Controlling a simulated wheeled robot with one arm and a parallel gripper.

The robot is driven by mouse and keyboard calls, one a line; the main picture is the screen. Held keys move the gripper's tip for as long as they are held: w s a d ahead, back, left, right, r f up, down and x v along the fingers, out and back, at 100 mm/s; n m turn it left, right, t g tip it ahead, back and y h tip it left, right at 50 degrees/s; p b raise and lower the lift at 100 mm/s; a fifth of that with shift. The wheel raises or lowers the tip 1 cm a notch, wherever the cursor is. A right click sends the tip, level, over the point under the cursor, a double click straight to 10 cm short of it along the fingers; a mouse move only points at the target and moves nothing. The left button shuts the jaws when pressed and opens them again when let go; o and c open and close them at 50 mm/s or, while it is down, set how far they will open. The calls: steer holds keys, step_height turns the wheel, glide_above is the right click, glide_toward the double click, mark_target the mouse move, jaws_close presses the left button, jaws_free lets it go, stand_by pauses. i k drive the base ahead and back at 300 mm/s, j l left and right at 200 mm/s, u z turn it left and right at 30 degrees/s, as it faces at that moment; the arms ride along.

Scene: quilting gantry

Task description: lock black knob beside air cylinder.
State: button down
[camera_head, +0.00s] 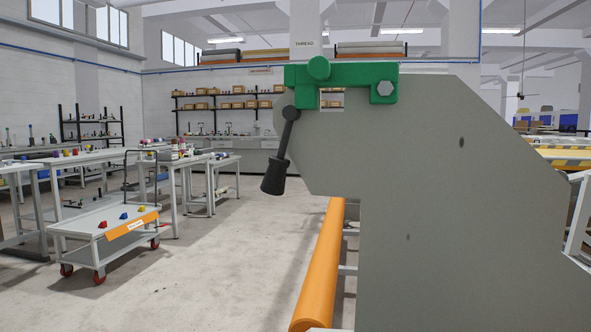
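A black knob (276,176) hangs at the lower end of a dark lever arm (287,138). The lever tilts down and slightly left from its pivot near the top (290,113). The pivot sits below a green bracket (345,75), which is on the upper left part of a large grey machine plate (450,190). A hex bolt (385,88) shows at the bracket's right end. I cannot make out an air cylinder for certain. My gripper is not in view.
An orange roller (319,270) runs along the floor side of the plate. A white cart (103,228) with small coloured pieces and work tables (110,155) stand at left. Shelves with boxes (226,105) line the back wall. The floor between cart and roller is clear.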

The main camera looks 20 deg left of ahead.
mark_target(273, 182)
steer(key=u, duration=1.5)
